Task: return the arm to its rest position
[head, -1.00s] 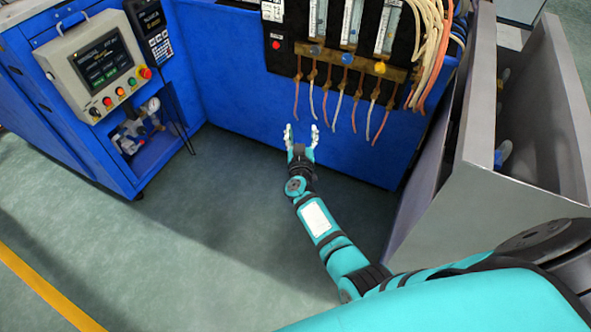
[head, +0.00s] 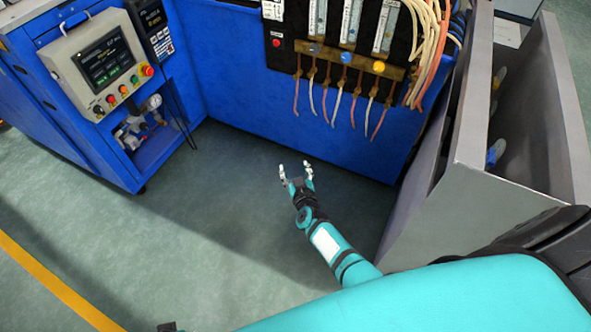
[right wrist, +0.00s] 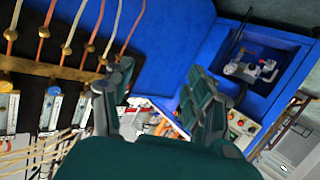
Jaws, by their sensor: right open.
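My right gripper (head: 296,173) is open and empty. Its two light fingertips are apart, over the floor in front of the blue cabinet, below the hanging hoses. My teal right arm (head: 335,250) reaches up to it from the lower right. In the right wrist view, the open fingers (right wrist: 160,90) stand well apart with nothing between them. My left gripper does not show.
A blue machine (head: 95,110) with a control panel (head: 103,62) stands at the left. Flow meters with knobs (head: 346,57) and loose hoses (head: 338,105) are on the back cabinet. A grey metal bin (head: 510,120) stands close at the right. Open floor (head: 190,235) lies left.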

